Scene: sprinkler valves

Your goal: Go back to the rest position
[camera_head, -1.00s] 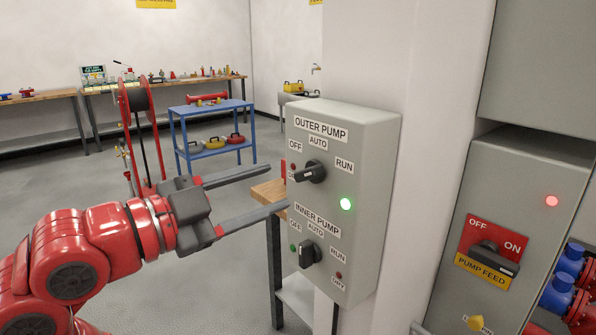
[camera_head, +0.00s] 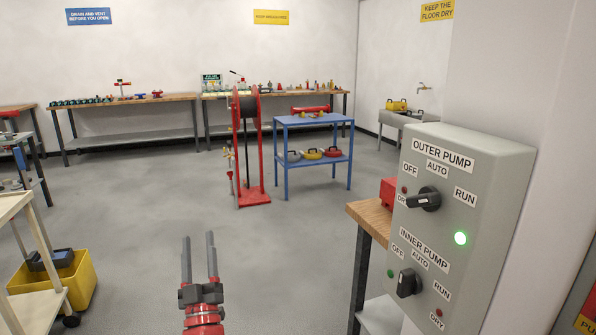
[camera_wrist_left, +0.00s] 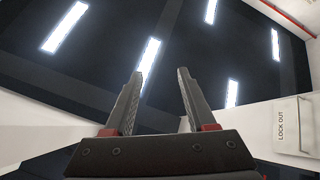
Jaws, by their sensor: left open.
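My left gripper (camera_head: 200,262) is in the lower middle of the head view, its two fingers pointing up and away. It is apart from the pump control box (camera_head: 480,165), which is on the right. In the left wrist view the left gripper (camera_wrist_left: 158,95) is open with nothing between its fingers, facing the ceiling lights. The box has an outer pump knob (camera_head: 425,200) and an inner pump knob (camera_head: 408,284). My right gripper is not in view.
A wooden-topped bench (camera_head: 370,218) stands just left of the box. A yellow mop bucket (camera_head: 55,284) and a pale cart (camera_head: 22,305) are at the lower left. A red hose reel (camera_head: 252,190) and a blue cart (camera_head: 286,160) stand further back. The middle floor is clear.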

